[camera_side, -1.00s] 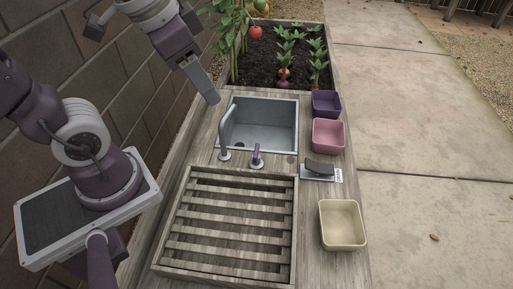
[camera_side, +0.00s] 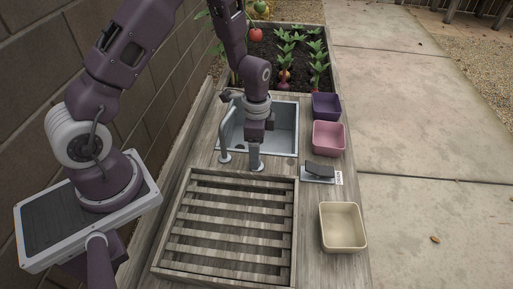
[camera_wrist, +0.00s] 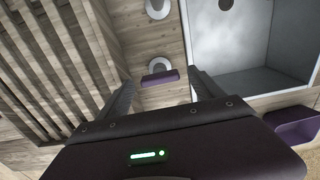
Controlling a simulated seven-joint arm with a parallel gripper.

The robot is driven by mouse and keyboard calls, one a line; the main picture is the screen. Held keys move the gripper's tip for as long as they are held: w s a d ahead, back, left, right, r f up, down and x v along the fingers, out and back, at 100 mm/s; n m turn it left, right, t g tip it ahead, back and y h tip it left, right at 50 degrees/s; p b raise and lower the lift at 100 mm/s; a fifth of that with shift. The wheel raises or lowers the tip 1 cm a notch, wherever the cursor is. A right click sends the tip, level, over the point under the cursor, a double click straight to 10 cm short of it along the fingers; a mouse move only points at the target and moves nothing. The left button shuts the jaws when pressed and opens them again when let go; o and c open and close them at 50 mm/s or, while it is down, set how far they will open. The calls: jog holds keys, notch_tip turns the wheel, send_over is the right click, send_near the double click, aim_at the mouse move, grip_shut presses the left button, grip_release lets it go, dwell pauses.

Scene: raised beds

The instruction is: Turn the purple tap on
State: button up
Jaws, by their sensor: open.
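The purple tap handle (camera_wrist: 160,77) shows in the wrist view on its round metal base, between my two fingers. My gripper (camera_wrist: 160,84) is open, with one finger to each side of the handle and a visible gap on both sides. In the side view my gripper (camera_side: 256,163) points down at the tap's place on the near edge of the sink and hides the handle. The grey curved spout (camera_side: 223,138) stands to the left of it. I see no water at the spout.
The metal sink (camera_side: 286,125) lies behind my gripper. A slatted wooden rack (camera_side: 232,226) is in front. A dark purple bin (camera_side: 326,105), a pink bin (camera_side: 328,137), a grey pedal-like piece (camera_side: 320,169) with a label, and a cream bin (camera_side: 342,226) stand to the right.

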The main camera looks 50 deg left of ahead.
jog(key=shift+f, duration=0.1)
jog(key=shift+c, duration=0.5)
jog(key=c, duration=1.3)
jog(key=n, duration=0.9)
jog(key=shift+n, duration=0.3)
jog(key=n, duration=0.4)
jog(key=shift+n, duration=2.1)
